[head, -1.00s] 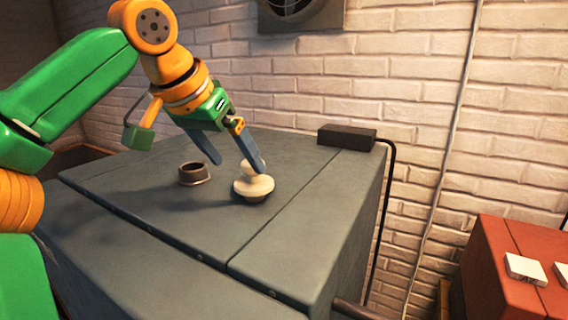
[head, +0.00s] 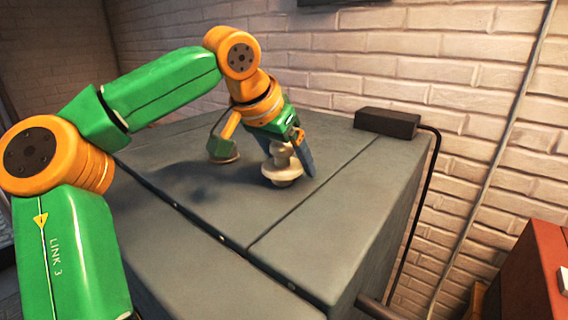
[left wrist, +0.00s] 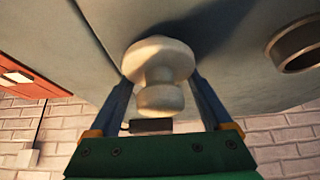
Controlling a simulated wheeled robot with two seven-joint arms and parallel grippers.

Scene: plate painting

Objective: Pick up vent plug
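The cream vent plug (head: 282,172), a wide flange with a rounded knob on top, stands upright on the grey cabinet top (head: 330,215). My left gripper (head: 290,165) is down at the plug, one blue finger showing on its right side. In the left wrist view the plug (left wrist: 160,62) sits between the two open fingers (left wrist: 163,100), with a gap visible on each side of the knob. A round vent collar (left wrist: 293,45) is at the right of that view; in the head view it is mostly hidden behind my left arm. My right gripper is not in view.
A black box (head: 387,122) with a cable lies at the cabinet's back right corner. A brick wall (head: 440,90) stands behind. A red cabinet (head: 535,275) is at the lower right. The cabinet top in front of the plug is clear.

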